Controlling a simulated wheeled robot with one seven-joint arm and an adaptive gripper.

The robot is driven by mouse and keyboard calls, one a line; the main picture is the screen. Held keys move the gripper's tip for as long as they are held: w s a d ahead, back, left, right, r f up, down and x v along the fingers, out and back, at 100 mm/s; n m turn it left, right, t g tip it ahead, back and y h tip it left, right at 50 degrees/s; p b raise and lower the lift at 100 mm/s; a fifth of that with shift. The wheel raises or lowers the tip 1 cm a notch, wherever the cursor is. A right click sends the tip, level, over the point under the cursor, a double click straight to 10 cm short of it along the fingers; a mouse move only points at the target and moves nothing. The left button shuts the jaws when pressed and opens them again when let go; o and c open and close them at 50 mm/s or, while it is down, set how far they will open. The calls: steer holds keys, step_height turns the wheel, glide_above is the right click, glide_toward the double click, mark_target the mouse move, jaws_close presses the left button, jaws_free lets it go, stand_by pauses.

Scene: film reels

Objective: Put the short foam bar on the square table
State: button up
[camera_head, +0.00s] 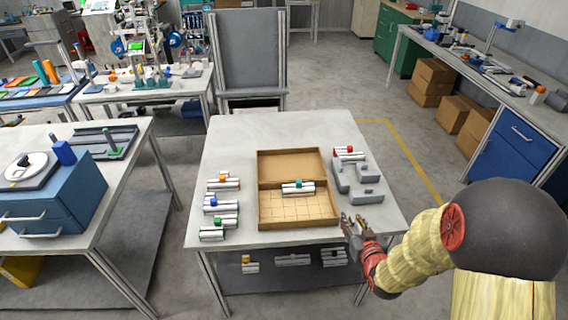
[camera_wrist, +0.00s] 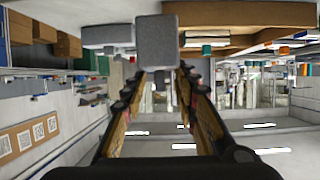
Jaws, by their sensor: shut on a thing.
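My gripper (camera_head: 352,226) is low at the right front edge of the square table (camera_head: 290,128). In the wrist view its two fingers (camera_wrist: 170,76) close on a small grey block, which I take to be the short foam bar (camera_wrist: 158,42). The bar sticks out beyond the fingertips. In the head view I cannot make the held bar out clearly. Grey foam pieces (camera_head: 367,197) lie on the table's right side, just behind my gripper.
An open cardboard box (camera_head: 288,222) with a green-topped white piece in it stands mid-table. Several white pieces with coloured tops (camera_head: 212,208) line the left side; a red-topped one (camera_head: 350,153) is back right.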

steer(key=s+d+r, duration=0.2)
steer(key=d+r, duration=0.4)
steer(key=w+d+f+b, duration=0.2)
steer(key=w+f, duration=0.2)
steer(key=w+d+f+b, duration=0.3)
steer(key=w+f, duration=0.1)
steer(key=f, duration=0.1)
steer(key=w+d+f+b, duration=0.2)
steer(key=w+f+b, duration=0.1)
steer(key=w+f, duration=0.1)
steer(key=shift+w+d+f, duration=0.15)
steer(key=shift+w+f, duration=0.15)
steer(key=shift+r, duration=0.1)
